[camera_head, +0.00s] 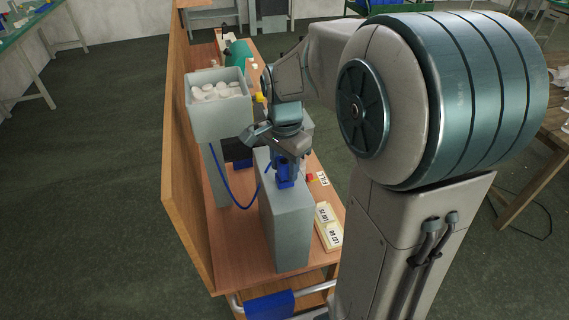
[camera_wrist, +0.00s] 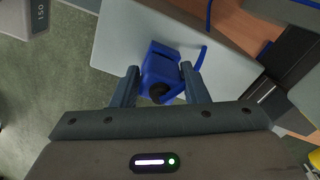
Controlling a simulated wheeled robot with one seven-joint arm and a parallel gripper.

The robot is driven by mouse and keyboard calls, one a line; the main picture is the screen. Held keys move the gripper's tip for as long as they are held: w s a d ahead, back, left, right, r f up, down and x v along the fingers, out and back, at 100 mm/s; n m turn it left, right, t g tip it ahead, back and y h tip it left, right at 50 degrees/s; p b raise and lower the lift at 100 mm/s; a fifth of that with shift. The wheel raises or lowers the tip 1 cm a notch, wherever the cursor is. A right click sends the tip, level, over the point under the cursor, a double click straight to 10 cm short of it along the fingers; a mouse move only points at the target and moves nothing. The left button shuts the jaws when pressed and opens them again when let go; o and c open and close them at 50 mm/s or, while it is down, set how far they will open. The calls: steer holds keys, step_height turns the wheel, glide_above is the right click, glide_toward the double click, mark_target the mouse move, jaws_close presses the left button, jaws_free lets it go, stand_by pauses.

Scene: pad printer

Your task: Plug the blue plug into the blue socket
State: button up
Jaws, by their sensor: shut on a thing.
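My gripper (camera_head: 287,153) points down over the top of a tall grey box. In the wrist view its two fingers (camera_wrist: 161,70) are shut on the blue plug (camera_wrist: 158,66), which has a dark round part facing the camera. The plug also shows in the head view (camera_head: 285,175), low at the box top. A blue cable (camera_head: 228,198) hangs in a loop from near the plug to the left. A short length of cable (camera_wrist: 201,58) shows beside the right finger. I cannot tell the blue socket apart from the plug, or whether the two touch.
The grey box (camera_head: 286,225) stands on a wooden table (camera_head: 237,250). A grey bin (camera_head: 218,117) of white round pieces stands behind it, left. Pale labelled blocks (camera_head: 328,225) lie to the right. A wooden panel (camera_head: 185,175) borders the table's left side.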

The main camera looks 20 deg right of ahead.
mark_target(285, 161)
steer(key=shift+f, duration=0.15)
steer(key=o, duration=1.3)
step_height(285, 161, up, 13)
steer(key=s+f+n+t, duration=0.1)
steer(key=s+f+n, duration=0.2)
steer(key=s+n, duration=0.1)
steer(key=s+f+n+t, duration=0.1)
steer(key=s+f+n, duration=0.2)
steer(key=s+n, duration=0.1)
steer(key=s+f+n+t, duration=0.1)
steer(key=s+f+n, duration=0.3)
steer(key=s, duration=0.2)
steer(key=shift+s+b, duration=0.15)
steer(key=shift+b, duration=0.25)
